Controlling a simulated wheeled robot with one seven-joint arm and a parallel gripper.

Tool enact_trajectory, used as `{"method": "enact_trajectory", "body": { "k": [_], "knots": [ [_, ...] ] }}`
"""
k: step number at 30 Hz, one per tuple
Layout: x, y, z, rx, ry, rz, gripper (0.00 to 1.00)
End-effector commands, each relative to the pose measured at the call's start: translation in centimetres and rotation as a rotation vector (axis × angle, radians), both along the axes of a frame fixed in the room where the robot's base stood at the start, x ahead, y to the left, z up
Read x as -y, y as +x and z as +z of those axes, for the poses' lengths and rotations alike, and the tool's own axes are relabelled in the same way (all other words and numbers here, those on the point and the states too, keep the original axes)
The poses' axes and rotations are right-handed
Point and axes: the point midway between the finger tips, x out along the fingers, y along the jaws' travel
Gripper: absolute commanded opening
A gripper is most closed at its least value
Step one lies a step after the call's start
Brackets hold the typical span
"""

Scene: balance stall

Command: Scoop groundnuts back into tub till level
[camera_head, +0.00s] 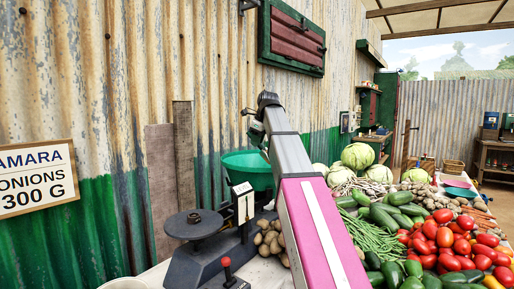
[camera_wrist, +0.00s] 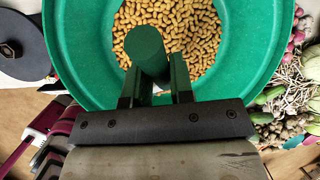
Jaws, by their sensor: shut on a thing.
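In the wrist view my gripper (camera_wrist: 156,82) is shut on a dark green cylinder (camera_wrist: 146,48), seen nearly end-on. It looks like a handle; whether it belongs to a scoop is hidden. Both are over a wide green pan (camera_wrist: 72,45) with tan groundnuts (camera_wrist: 195,30) spread across its bottom. Whether the cylinder touches the nuts I cannot tell. In the head view the green pan (camera_head: 243,166) sits on a dark balance scale (camera_head: 210,262), partly behind my arm. My gripper is not clearly seen there. No separate tub can be made out.
The scale's round black plate (camera_head: 194,223) is left of the pan. Potatoes (camera_head: 268,240) lie by the scale. Tomatoes (camera_head: 452,240), green beans (camera_head: 375,238) and cabbages (camera_head: 357,156) crowd the stall to the right. A corrugated wall (camera_head: 110,110) stands behind.

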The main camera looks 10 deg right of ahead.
Motion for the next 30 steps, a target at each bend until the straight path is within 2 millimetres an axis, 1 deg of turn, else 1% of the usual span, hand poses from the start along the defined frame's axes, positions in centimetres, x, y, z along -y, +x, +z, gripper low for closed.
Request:
{"method": "enact_trajectory", "body": {
  "k": [1, 9, 18, 30],
  "knots": [
    [0.0, 0.1, 0.5, 0.0, 0.0, 0.0, 0.0],
    [0.0, 0.1, 2.9, 0.002, 0.0, 0.001, 0.0],
    [0.0, 0.1, 5.0, -0.001, 0.001, 0.0, 0.0],
    [0.0, 0.0, 5.3, -0.001, 0.001, 0.0, 0.0]
  ]
}}
